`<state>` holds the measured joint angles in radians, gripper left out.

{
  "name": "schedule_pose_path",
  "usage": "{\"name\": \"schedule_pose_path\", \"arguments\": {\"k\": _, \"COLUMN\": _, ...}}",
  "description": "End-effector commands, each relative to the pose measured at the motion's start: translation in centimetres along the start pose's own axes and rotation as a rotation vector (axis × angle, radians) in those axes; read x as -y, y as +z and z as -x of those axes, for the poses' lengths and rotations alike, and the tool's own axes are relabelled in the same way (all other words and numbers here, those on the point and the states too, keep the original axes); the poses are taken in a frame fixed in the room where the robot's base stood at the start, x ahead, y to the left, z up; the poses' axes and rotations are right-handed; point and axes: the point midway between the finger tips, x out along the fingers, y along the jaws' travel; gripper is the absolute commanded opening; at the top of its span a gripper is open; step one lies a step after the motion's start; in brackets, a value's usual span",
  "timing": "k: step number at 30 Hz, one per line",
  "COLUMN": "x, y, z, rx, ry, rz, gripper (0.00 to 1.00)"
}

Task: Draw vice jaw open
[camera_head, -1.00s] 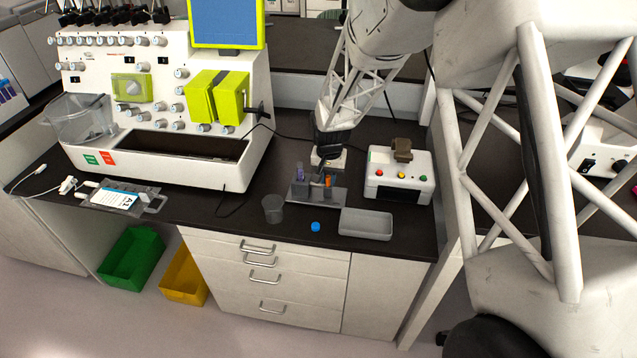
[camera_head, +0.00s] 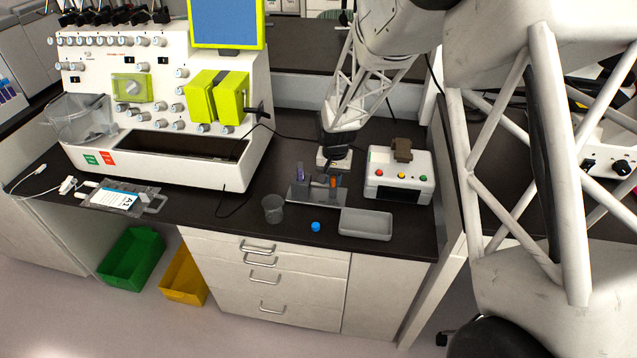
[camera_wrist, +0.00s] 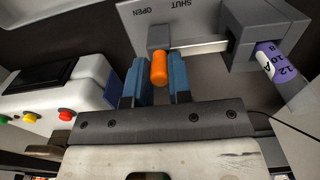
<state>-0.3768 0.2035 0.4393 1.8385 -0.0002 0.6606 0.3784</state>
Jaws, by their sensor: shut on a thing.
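The vice (camera_head: 300,198) stands on the dark bench, a grey plate with grey blocks. In the wrist view its plate (camera_wrist: 200,20) carries the words SHUT and OPEN beside a slot. My gripper (camera_wrist: 160,82) has its two blue fingers closed on the orange handle (camera_wrist: 159,68), which sits on a small grey sliding block (camera_wrist: 158,37). A purple labelled tube (camera_wrist: 272,62) stays at that right block. In the head view my gripper (camera_head: 331,179) comes down over the vice's right part.
A white box with coloured buttons (camera_head: 399,178) stands close right of the vice. A grey tray (camera_head: 366,224), a blue cap (camera_head: 316,227) and a clear cup (camera_head: 272,209) lie in front. The large white processor (camera_head: 180,110) stands at the left.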

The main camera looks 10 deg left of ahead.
Motion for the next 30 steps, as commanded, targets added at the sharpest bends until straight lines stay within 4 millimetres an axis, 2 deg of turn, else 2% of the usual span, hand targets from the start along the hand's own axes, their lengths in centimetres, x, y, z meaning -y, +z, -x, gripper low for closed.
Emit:
{"name": "schedule_pose_path", "arguments": {"k": 1, "x": -0.1, "y": 0.0, "z": 0.1, "rx": 0.0, "ry": 0.0, "rz": 0.0, "gripper": 0.0}}
{"name": "schedule_pose_path", "arguments": {"k": 2, "x": -0.2, "y": 0.0, "z": 0.1, "rx": 0.0, "ry": 0.0, "rz": 0.0, "gripper": 0.21}}
{"name": "schedule_pose_path", "arguments": {"k": 6, "x": -0.1, "y": 0.0, "z": 0.0, "rx": 0.0, "ry": 0.0, "rz": 0.001, "gripper": 0.42}}
{"name": "schedule_pose_path", "arguments": {"k": 7, "x": -0.1, "y": 0.0, "z": 0.0, "rx": 0.0, "ry": 0.0, "rz": 0.001, "gripper": 0.45}}
{"name": "schedule_pose_path", "arguments": {"k": 19, "x": -0.1, "y": 0.0, "z": 0.4, "rx": -0.001, "ry": 0.0, "rz": 0.001, "gripper": 0.45}}
{"name": "schedule_pose_path", "arguments": {"k": 30, "x": -0.1, "y": 0.0, "z": 2.8, "rx": -0.001, "ry": -0.001, "rz": 0.001, "gripper": 0.45}}
